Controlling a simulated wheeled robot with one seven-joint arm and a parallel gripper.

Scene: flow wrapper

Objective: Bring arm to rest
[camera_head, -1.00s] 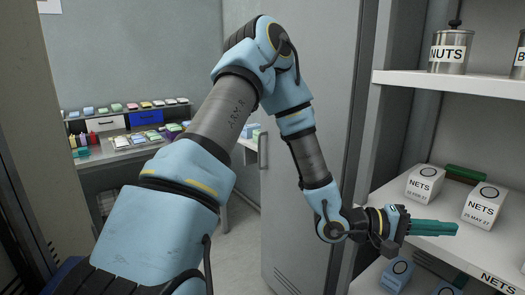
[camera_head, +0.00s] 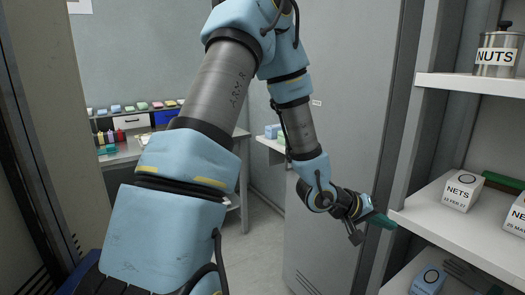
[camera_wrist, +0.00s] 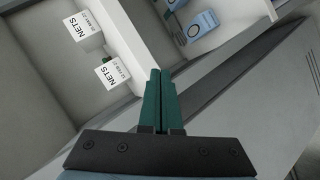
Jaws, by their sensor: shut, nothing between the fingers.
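My gripper (camera_head: 381,220) has green fingers and sits at the left edge of the shelf unit, in front of the grey cabinet door. In the wrist view my gripper (camera_wrist: 161,75) has its two green fingers side by side, shut and empty. My blue and grey arm arches up from the lower left and bends down to the right across the head view. Part of the elbow is cut off by the top edge.
A white shelf (camera_head: 440,222) holds white NETS boxes (camera_head: 462,190) close to the right of my gripper. A NUTS canister (camera_head: 497,53) stands on the upper shelf. A blue box (camera_head: 428,280) is below. A grey door (camera_head: 335,200) stands behind my arm.

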